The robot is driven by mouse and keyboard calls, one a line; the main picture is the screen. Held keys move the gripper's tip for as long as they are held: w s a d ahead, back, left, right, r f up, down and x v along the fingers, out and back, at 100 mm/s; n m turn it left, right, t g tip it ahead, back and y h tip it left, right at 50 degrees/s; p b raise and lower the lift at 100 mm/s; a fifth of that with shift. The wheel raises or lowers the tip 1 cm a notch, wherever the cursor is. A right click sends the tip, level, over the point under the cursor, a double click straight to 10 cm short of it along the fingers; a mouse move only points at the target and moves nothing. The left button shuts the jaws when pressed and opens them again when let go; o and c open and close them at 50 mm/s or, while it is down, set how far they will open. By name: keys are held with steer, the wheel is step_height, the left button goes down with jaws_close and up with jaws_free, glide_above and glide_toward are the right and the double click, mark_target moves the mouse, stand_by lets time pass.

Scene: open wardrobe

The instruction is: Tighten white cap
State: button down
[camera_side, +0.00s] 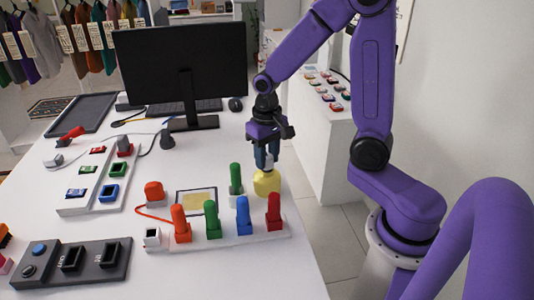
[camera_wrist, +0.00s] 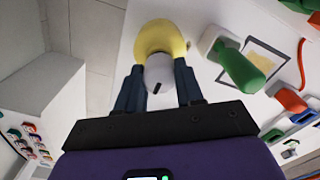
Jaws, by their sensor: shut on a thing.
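The yellow round object (camera_side: 266,184) stands near the right edge of the white table, directly under my gripper (camera_side: 266,160). In the wrist view the yellow object (camera_wrist: 160,36) shows with the white cap (camera_wrist: 158,70) at its near end. The cap has a small dark mark. The two dark fingers of my gripper (camera_wrist: 159,88) stand on either side of the cap and are shut on it. In the side view the fingers hide the cap. How tightly it sits on the yellow object cannot be told.
A green upright piece (camera_side: 236,178) stands close left of the gripper. Orange, green, blue and red handles (camera_side: 274,212) stand in a row in front. A monitor (camera_side: 180,60) stands behind, and a dark switch box (camera_side: 75,262) lies at front left. The table's right edge is close by.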

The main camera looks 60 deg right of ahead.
mark_target(267, 157)
steer(key=shift+f, duration=0.2)
steer(key=c, duration=0.6)
jaws_free()
steer(key=shift+c, duration=0.2)
step_height(267, 157, up, 17)
steer(key=shift+r, duration=0.2)
